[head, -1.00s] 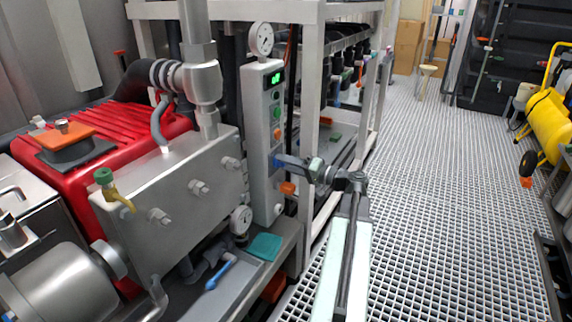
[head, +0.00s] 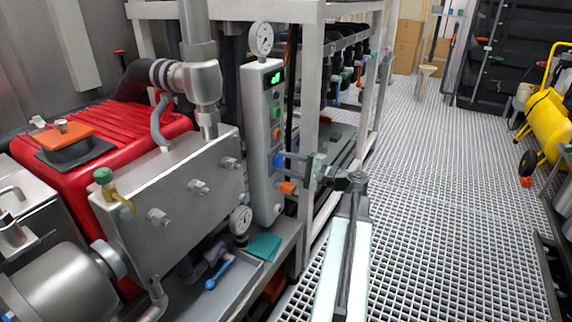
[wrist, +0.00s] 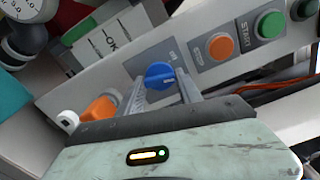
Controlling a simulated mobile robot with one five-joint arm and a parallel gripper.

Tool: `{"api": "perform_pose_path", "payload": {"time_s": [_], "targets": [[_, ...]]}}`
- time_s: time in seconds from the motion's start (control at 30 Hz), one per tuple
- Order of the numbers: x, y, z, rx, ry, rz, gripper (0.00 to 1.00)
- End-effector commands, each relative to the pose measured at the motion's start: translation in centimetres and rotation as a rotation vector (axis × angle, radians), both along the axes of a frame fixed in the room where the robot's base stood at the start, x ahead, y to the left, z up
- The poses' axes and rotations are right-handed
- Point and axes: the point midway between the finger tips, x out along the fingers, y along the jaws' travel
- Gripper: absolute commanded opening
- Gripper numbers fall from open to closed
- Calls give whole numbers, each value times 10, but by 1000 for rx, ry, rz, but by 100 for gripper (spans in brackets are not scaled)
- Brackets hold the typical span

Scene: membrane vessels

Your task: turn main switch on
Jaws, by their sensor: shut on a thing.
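The main switch appears to be a blue rotary knob (wrist: 159,75) on the grey control panel (head: 262,150). In the wrist view its grip bar lies roughly level, slightly tilted. My gripper (wrist: 161,88) is shut on the blue knob, with one finger on each side of it. In the head view my gripper (head: 286,166) reaches the right side of the panel, low on its face, and mostly hides the knob.
An orange knob (wrist: 100,108) sits close beside my left finger. An orange button (wrist: 221,46) and a green START button (wrist: 270,24) are on the same panel. A steel frame post (head: 309,110) stands close to my arm.

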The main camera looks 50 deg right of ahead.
Motion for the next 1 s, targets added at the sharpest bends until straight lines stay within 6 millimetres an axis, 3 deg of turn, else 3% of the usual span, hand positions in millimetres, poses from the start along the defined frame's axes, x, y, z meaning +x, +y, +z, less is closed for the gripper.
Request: {"api": "perform_pose_path", "payload": {"time_s": [0.4, 1.0], "targets": [[-1, 0, -1, 233, 61, 0, 1], [-1, 0, -2, 290, 76, 0, 1]]}}
